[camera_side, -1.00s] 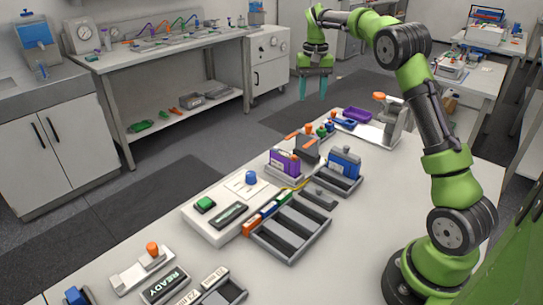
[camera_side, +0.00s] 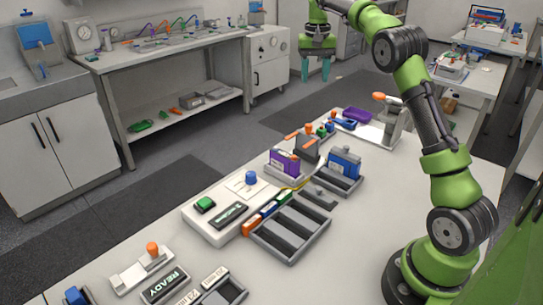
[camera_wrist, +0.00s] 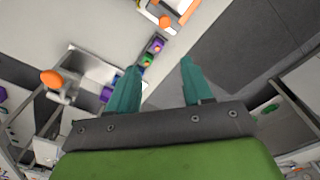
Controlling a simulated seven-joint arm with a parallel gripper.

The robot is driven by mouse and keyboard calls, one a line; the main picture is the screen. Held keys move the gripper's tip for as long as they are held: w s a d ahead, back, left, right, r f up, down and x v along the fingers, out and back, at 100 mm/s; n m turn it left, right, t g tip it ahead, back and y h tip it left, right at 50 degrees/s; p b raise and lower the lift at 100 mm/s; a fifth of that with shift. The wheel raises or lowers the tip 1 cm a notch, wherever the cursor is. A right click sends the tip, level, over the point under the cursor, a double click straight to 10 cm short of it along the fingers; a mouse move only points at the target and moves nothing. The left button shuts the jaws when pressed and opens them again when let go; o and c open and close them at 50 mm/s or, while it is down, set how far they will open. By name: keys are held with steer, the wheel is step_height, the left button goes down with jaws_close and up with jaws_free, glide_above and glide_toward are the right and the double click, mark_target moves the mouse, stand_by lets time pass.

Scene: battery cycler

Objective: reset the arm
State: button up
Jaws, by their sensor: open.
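My gripper (camera_side: 316,68) has teal fingers and hangs pointing down, high at the top of the side view, beyond the far end of the white bench. In the wrist view my gripper (camera_wrist: 157,85) shows its two fingers apart with nothing between them. The bench (camera_side: 110,225) carries a cycler unit (camera_side: 226,216) with a green button and a blue knob, a purple cell (camera_side: 285,162) in a holder, a blue cell (camera_side: 345,160) in a grey tray, and an empty slotted grey tray (camera_side: 290,232).
An orange-handled lever clamp (camera_side: 392,115) and a purple bin (camera_side: 355,114) stand at the bench's far end. A READY display (camera_side: 165,285) lies at the near end. A side bench (camera_side: 170,50) stands behind. Open floor lies between the benches.

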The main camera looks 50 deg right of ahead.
steer(key=s+a+f+n+t+y, duration=0.2)
steer(key=s+a+n+t, duration=0.3)
steer(key=s+a, duration=1.8)
steer(key=a+t, duration=0.2)
steer(key=a, duration=0.2)
steer(key=shift+a, duration=0.2)
